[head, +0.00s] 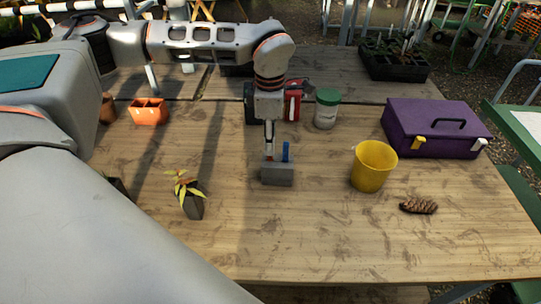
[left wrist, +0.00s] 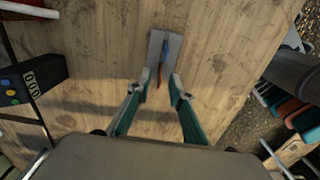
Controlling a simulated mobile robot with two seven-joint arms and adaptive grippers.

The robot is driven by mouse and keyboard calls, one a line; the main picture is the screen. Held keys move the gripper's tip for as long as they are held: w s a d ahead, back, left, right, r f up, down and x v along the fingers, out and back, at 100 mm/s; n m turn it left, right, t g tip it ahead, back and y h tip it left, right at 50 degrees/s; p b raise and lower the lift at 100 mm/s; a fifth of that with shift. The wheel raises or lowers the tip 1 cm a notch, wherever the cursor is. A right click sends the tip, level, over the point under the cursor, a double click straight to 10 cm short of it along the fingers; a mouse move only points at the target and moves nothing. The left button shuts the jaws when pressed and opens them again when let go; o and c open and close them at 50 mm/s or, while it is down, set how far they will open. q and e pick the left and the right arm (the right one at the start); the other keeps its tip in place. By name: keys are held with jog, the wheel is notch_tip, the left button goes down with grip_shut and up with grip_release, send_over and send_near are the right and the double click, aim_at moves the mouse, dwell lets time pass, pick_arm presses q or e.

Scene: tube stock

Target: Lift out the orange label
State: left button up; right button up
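A small grey block-like holder (head: 278,174) stands on the wooden table, with an upright blue label (head: 286,151) in it. In the left wrist view the holder (left wrist: 157,44) shows a thin orange label (left wrist: 166,46) and the blue label (left wrist: 163,64) nearly edge-on. My left gripper (head: 268,148) points down over the left part of the holder. In the left wrist view its two fingers (left wrist: 160,82) are spread, one on each side of the labels' line, with a gap between them. In the head view the gripper largely hides the orange label. My right gripper is not in view.
A yellow bucket (head: 372,168), a pine cone (head: 419,206) and a purple toolbox (head: 436,130) are to the right. A green-lidded jar (head: 326,110) stands behind. A potted seedling (head: 191,203) and orange pots (head: 149,112) are left. The table front is clear.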

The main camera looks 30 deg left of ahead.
aim_at(270, 157)
pick_arm(q)
jog(key=shift+f, duration=1.25)
grip_shut()
jog(key=shift+r, duration=0.2)
